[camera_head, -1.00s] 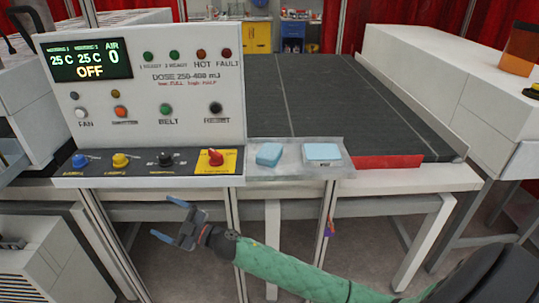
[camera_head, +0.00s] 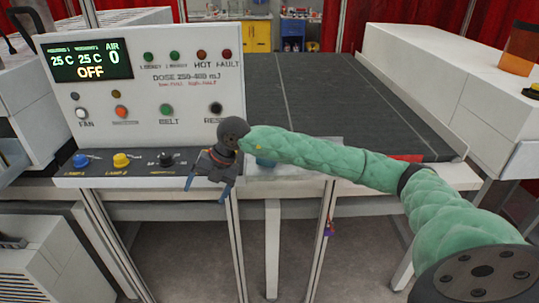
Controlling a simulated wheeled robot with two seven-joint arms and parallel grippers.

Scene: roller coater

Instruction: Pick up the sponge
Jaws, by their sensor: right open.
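The blue sponge (camera_head: 265,163) lies on the small grey tray (camera_head: 310,169) at the right end of the control panel. Only a small blue edge of it shows under my right arm; the rest is hidden. My right gripper (camera_head: 206,188) is open and empty, with blue-tipped fingers pointing down. It is in front of the panel's lower ledge, to the left of the sponge and apart from it. The light blue pad on the tray's right side is hidden behind my arm. My left gripper is not in view.
The control panel (camera_head: 140,60) with knobs and lamps stands left of the sponge. A dark conveyor belt (camera_head: 330,95) runs behind the tray. My green right arm crosses in front of the belt's near end. The floor (camera_head: 180,250) in front shows between metal posts.

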